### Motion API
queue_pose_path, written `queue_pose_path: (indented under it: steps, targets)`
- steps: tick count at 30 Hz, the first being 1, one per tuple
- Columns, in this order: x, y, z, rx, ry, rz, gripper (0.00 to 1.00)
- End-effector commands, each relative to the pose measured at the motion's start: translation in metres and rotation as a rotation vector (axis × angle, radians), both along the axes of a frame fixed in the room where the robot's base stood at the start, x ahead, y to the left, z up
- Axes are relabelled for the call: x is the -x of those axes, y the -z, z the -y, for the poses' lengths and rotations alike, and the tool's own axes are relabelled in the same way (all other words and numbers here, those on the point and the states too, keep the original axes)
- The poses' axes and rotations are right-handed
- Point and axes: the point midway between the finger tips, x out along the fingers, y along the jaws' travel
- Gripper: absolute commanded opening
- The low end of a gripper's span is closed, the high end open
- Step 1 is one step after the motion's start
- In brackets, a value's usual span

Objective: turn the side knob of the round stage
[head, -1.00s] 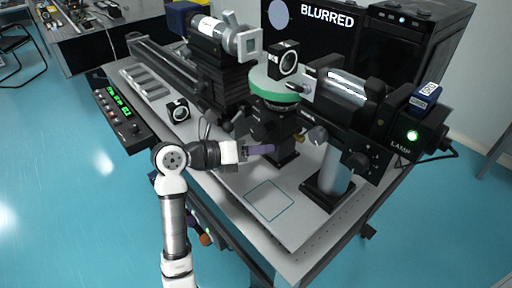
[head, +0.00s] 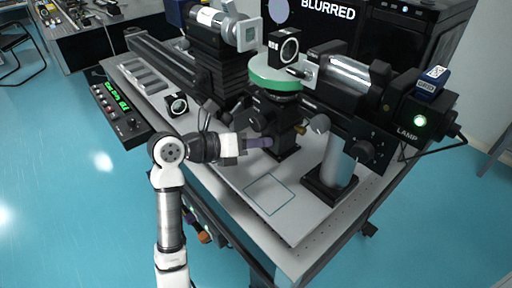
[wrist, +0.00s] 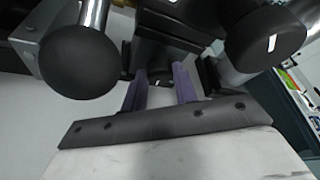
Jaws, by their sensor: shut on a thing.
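The round stage (head: 278,75) is a green-rimmed disc on a dark mount, with a black square-framed optic (head: 284,48) on top. My gripper (head: 268,142) reaches in from the left, below the disc, its purple fingers at the dark mount. In the wrist view, the two purple fingers (wrist: 160,88) stand either side of a small dark part with a white mark, the side knob (wrist: 164,82). The gripper is shut on this knob; the fingers hide most of it. A black ball-shaped knob (wrist: 80,62) and a black knob with a white mark (wrist: 265,38) flank the fingers.
A lamp housing (head: 421,118) and a silver post (head: 335,165) stand right of the stage. A control box with green digits (head: 118,110) lies at the table's left edge. The front of the table, around an outlined square (head: 268,193), is clear.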

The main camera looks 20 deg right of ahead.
Motion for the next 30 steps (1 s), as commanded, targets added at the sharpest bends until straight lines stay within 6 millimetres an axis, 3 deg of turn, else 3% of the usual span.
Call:
queue_pose_path:
  steps: [7, 8, 12, 23, 30]
  targets:
    - [0.0, -0.001, 0.0, 0.0, -0.002, 0.0, 0.06]
    - [0.0, -0.001, 0.0, 0.0, -0.002, 0.0, 0.32]
    - [0.0, -0.001, 0.0, 0.0, -0.002, 0.0, 0.5]
    - [0.0, -0.001, -0.005, 0.0, -0.003, 0.0, 0.5]
    - [0.003, -0.012, -0.045, -0.002, -0.006, 0.003, 0.5]
